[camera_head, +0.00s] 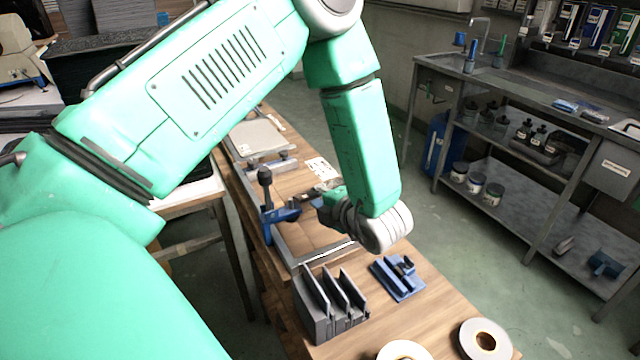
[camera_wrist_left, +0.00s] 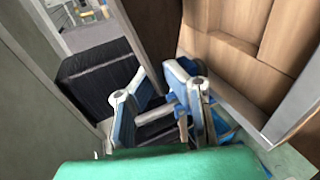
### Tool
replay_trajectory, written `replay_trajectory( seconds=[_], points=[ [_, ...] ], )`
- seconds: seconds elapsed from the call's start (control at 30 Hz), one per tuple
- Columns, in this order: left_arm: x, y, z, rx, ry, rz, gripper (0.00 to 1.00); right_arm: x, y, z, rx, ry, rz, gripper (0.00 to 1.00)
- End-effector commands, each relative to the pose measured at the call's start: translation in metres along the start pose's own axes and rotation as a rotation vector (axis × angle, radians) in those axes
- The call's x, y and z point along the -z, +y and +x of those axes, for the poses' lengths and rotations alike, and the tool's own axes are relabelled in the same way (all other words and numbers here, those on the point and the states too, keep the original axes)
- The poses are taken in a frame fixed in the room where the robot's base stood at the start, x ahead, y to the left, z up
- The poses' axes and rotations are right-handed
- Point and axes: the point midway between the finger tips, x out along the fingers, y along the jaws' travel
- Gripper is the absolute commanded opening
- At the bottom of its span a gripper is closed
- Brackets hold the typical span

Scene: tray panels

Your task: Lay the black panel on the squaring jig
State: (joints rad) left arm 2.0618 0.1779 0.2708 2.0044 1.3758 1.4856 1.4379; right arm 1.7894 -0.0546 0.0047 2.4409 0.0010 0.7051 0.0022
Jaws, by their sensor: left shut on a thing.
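My left gripper (camera_head: 330,200) hangs low over the wooden workbench, beside the blue clamp (camera_head: 283,214) of the squaring jig, partly hidden by my own wrist. The jig's pale metal fence (camera_head: 322,252) borders a bare wooden area. In the left wrist view the blue-padded fingers (camera_wrist_left: 168,108) are close together, shut on a dark thing that is mostly hidden between them. I cannot make out its outline, nor tell for sure that it is the black panel. The wooden surface and a grey bar (camera_wrist_left: 295,105) lie to the right of the fingers. My right gripper is out of view.
A grey slotted rack (camera_head: 318,318) with upright plates stands at the bench's near end, beside a blue tool (camera_head: 398,277) and tape rolls (camera_head: 485,340). A pale grey panel (camera_head: 258,138) lies farther back. A metal sink bench (camera_head: 530,90) stands across a clear floor.

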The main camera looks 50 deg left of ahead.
Motion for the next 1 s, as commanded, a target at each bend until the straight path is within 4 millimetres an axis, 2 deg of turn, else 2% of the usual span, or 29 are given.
replay_trajectory(
  seconds=[0.2, 0.3, 0.63, 1.0],
  points=[
    [0.004, -0.003, 0.004, -0.002, 0.205, -0.074, 0.0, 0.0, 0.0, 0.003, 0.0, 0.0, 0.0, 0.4],
    [0.005, -0.002, 0.003, -0.001, 0.246, -0.087, 0.0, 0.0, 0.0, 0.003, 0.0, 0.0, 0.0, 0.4],
    [0.007, -0.003, 0.003, -0.001, 0.248, -0.086, 0.0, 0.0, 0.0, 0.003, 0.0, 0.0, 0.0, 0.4],
    [0.018, -0.008, 0.011, 0.001, 0.246, -0.087, 0.0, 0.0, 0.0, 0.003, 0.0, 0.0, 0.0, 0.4]
  ],
)
